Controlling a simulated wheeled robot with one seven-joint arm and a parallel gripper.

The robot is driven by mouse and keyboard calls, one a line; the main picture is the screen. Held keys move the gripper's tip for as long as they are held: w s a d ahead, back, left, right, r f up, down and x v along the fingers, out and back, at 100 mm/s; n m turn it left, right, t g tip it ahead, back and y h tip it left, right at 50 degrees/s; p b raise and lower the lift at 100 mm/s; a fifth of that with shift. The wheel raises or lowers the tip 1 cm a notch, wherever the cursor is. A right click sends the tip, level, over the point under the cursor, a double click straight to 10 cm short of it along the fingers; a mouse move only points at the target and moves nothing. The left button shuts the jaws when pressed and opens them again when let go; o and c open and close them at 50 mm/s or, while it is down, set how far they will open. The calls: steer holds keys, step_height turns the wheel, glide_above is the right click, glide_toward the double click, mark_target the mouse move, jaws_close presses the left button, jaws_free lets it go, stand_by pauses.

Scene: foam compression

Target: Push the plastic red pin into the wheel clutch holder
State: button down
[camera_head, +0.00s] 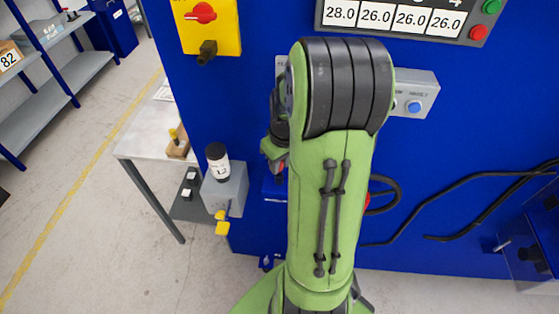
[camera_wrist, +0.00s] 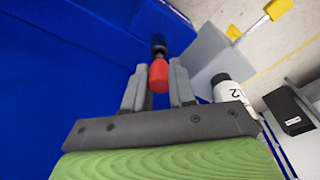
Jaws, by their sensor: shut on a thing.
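The red pin (camera_wrist: 158,76) shows in the wrist view between the two grey fingers of my gripper (camera_wrist: 159,84), which is shut on it. A dark, rounded part (camera_wrist: 158,46) with a blue section stands directly beyond the pin's far end, in line with it. It may be the wheel clutch holder; I cannot tell whether the pin touches it or sits in it. In the head view my green arm hides most of this area.
A blue panel (camera_head: 430,150) stands close behind my arm. A grey box (camera_head: 226,188) with a white, black-capped bottle (camera_head: 217,163) and yellow parts (camera_head: 222,228) is just left. A pale table (camera_head: 150,140) stands farther left. Black cables (camera_head: 450,190) run at right.

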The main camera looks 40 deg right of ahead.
steer(key=shift+f+b, duration=0.95)
steer(key=shift+f, duration=0.2)
steer(key=c, duration=0.8)
jaws_free()
steer(key=shift+c, duration=0.2)
steer(key=shift+r, duration=0.1)
steer(key=shift+r+p, duration=2.5)
steer(key=shift+r, duration=0.45)
steer(key=shift+r, duration=0.1)
